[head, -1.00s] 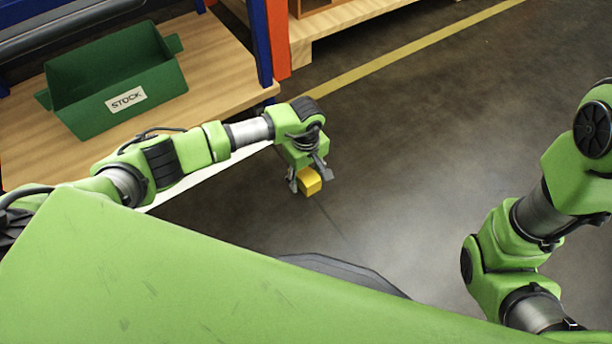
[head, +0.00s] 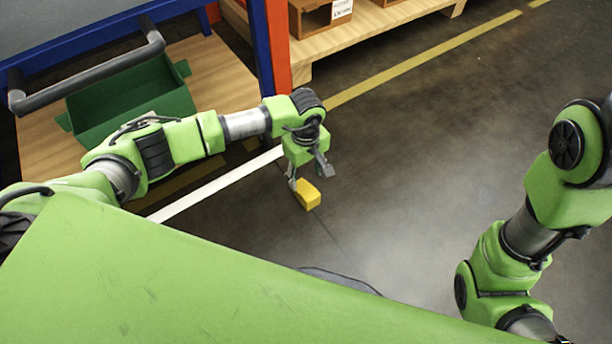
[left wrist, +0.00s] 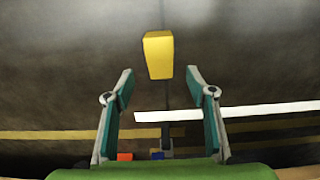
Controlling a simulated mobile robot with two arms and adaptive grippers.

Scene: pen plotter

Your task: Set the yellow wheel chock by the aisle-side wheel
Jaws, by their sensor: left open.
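The yellow wheel chock (head: 308,194) is a small block just below the fingers of my left gripper (head: 309,178) in the head view. In the left wrist view the chock (left wrist: 158,55) lies past the open fingertips (left wrist: 159,83), centred between them, with a gap around it. My left gripper is open and empty. I cannot tell whether the chock rests fully on the floor. No wheel can be made out in either view. My right arm shows at the right of the head view, but its gripper is out of frame.
Blue and orange posts (head: 277,40) stand behind my left gripper. A white strip (head: 215,185) and yellow line (head: 420,58) run nearby. The floor to the right (head: 420,170) is clear.

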